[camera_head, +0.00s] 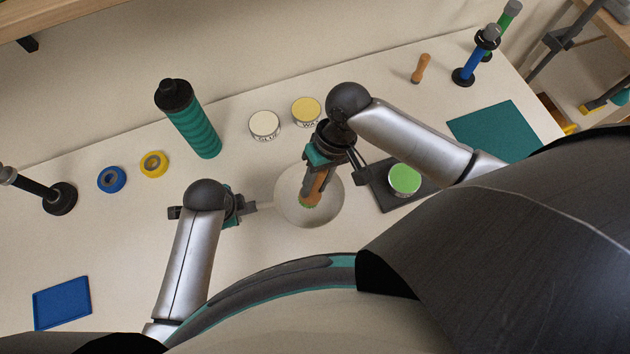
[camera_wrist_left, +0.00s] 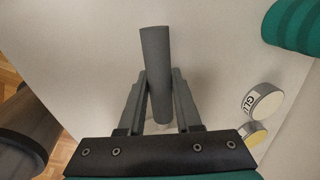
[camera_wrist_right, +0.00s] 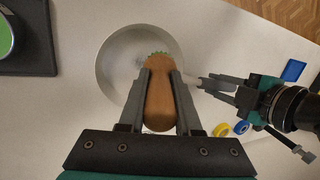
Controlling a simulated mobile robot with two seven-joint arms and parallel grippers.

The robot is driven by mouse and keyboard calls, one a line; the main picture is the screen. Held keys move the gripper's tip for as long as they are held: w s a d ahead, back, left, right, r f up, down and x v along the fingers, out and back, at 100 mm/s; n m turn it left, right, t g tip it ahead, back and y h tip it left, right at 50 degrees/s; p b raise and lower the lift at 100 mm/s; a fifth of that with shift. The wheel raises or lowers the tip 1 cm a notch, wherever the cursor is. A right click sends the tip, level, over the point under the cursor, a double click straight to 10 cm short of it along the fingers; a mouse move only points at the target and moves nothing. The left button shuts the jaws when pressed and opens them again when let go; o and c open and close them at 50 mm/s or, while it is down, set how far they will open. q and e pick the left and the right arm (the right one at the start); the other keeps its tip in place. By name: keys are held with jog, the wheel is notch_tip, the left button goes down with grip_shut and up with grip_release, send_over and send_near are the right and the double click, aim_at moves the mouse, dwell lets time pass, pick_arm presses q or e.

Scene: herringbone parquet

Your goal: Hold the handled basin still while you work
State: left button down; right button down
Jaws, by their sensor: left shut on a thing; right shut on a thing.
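The handled basin (camera_head: 331,208) is a pale round bowl standing on the table in front of me. My left gripper (camera_head: 252,208) is shut on its grey handle (camera_wrist_left: 155,60), at the basin's left side in the head view. My right gripper (camera_head: 319,178) is shut on a brush with an orange-brown wooden handle (camera_wrist_right: 159,100). The brush's green bristles (camera_wrist_right: 159,54) are down inside the basin (camera_wrist_right: 113,62). Whether they touch the basin floor is hard to tell. The basin's bowl is not clearly seen in the left wrist view.
A dark tray (camera_head: 383,198) with a green-topped tin (camera_head: 404,179) stands close right of the basin. Behind are a glue tin (camera_head: 264,124), a wax tin (camera_head: 306,110) and a teal bottle (camera_head: 192,122). Blue (camera_head: 111,179) and yellow (camera_head: 153,164) rings lie left. The front-left table is mostly clear.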

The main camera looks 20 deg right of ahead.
jog(key=shift+r+m, duration=0.15)
jog(key=shift+m, duration=0.65)
jog(key=shift+f, duration=3.35)
jog(key=shift+w+f, duration=0.5)
jog(key=shift+w+d+f, duration=0.1)
jog(key=shift+w+f, duration=0.05)
jog(key=shift+w, duration=1)
jog(key=shift+s, duration=1.7)
jog(key=shift+r, duration=4.05)
jog(key=shift+w, duration=0.1)
